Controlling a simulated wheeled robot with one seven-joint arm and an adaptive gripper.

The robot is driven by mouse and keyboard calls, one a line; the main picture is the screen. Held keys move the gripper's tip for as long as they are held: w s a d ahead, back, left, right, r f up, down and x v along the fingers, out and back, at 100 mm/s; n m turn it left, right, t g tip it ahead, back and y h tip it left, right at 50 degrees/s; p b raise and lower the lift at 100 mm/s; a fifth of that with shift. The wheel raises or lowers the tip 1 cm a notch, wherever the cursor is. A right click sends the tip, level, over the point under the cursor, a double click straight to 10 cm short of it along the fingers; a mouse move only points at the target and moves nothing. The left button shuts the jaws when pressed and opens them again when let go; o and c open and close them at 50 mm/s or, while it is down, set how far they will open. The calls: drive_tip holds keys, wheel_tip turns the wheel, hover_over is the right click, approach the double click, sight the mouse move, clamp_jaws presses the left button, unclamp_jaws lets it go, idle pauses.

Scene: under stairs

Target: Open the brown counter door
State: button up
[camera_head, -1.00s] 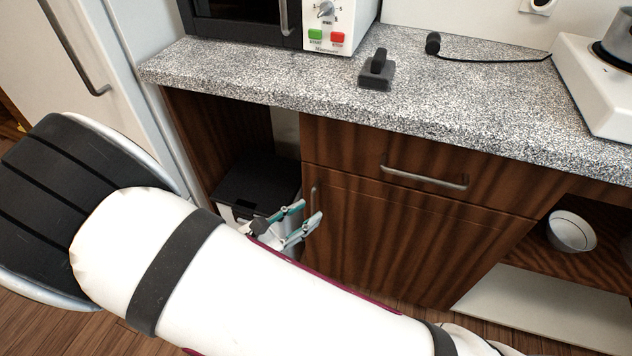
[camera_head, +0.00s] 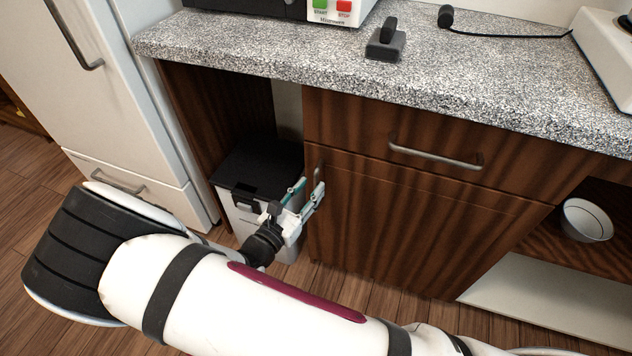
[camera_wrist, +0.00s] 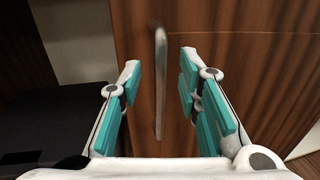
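The brown counter door (camera_head: 400,231) is shut below a drawer front, under the speckled counter. Its upright metal handle (camera_wrist: 160,84) is near the door's left edge and stands between my gripper's fingers in the wrist view. My gripper (camera_head: 305,193) is open, with teal pads on either side of the handle. A gap shows between each pad and the handle, and I cannot tell how far the fingertips are from the door. In the head view the handle (camera_head: 317,171) is partly hidden by the fingers.
A bin with a black lid (camera_head: 258,172) stands left of the door, close to my gripper. The drawer handle (camera_head: 434,155) juts out above the door. An open shelf with a bowl (camera_head: 587,220) is at right. A white fridge (camera_head: 128,95) is at left.

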sight(315, 183)
drive_tip(key=shift+x, duration=1.9)
drive_tip(key=shift+c, duration=0.5)
clamp_jaws()
